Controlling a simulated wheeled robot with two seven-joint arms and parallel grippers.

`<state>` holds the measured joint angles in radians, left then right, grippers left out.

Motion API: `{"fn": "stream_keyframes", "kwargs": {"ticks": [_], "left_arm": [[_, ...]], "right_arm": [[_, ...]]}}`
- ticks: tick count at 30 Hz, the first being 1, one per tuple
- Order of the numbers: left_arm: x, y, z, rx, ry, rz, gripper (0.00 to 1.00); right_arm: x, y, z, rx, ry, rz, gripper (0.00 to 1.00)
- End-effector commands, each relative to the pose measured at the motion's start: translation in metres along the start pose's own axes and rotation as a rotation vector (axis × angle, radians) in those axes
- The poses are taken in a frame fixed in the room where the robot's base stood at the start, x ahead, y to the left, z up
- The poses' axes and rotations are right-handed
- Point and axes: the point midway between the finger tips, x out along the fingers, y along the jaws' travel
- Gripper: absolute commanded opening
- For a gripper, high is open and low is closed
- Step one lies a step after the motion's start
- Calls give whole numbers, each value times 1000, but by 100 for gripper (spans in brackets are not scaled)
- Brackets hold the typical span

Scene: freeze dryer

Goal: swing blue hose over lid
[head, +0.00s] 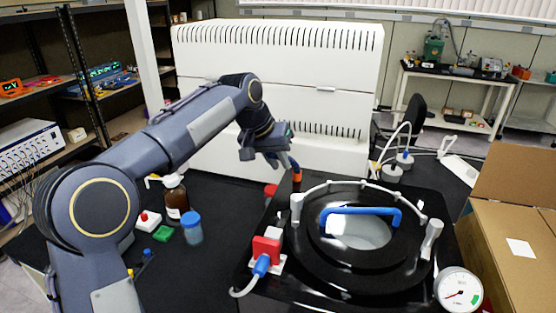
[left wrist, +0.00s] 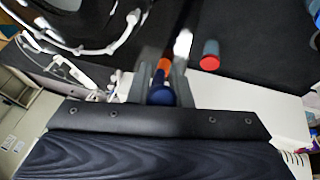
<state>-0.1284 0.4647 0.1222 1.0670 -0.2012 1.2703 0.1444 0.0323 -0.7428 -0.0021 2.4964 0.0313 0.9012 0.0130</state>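My left gripper (head: 278,156) is behind the left rear part of the round black lid (head: 323,247), above the black bench. A short blue hose (head: 293,164) with an orange end (head: 297,176) points down from it. In the left wrist view the dark blue hose (left wrist: 161,95) lies between the two fingers (left wrist: 163,80), which appear closed on it. The rest of the hose is hidden. The lid has a blue bar handle (head: 360,211) over its pale window, and a white ring tube runs around it. My right gripper is not in view.
Bottles, including a blue-capped jar (head: 191,228), stand left. A cardboard box (head: 510,240) stands right. A white cabinet (head: 275,85) is behind.

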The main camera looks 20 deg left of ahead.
Motion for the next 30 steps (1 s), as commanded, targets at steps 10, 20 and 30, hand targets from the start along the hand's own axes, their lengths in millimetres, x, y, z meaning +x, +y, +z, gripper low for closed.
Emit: {"fn": "stream_keyframes", "kwargs": {"ticks": [10,20,30], "left_arm": [[0,0,0,-2,1,-1,0],[1,12,2,-87,27,-37,0],[8,43,2,-335,98,-142,0]], "right_arm": [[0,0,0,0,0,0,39],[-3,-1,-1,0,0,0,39],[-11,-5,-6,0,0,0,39]]}}
